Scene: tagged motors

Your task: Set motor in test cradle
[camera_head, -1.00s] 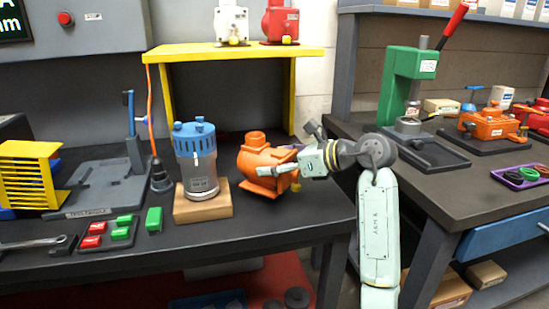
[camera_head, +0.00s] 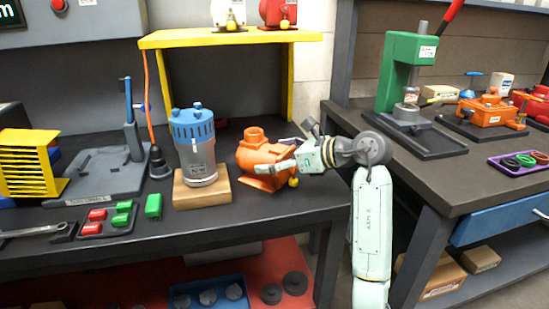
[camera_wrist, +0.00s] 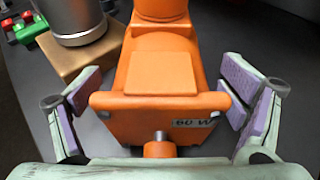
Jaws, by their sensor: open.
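An orange motor (camera_head: 259,156) stands on the left bench, right of a blue-topped silver motor (camera_head: 194,147) on a wooden block. In the wrist view, the orange motor (camera_wrist: 167,78) has a "60 W" label and its shaft points toward me. My gripper (camera_head: 288,160) is at the orange motor's right end in the head view. In the wrist view its purple-padded fingers are open on both sides of the motor, with visible gaps. The grey test cradle (camera_head: 95,175), with a blue-handled upright, is farther left and empty. Its label is hard to read.
Red and green blocks (camera_head: 110,220) lie on a tray in front of the cradle, near a wrench (camera_head: 35,231). A yellow rack (camera_head: 28,165) stands left. A yellow shelf (camera_head: 225,39) holds white and red units above. A green press (camera_head: 402,75) stands on the right bench.

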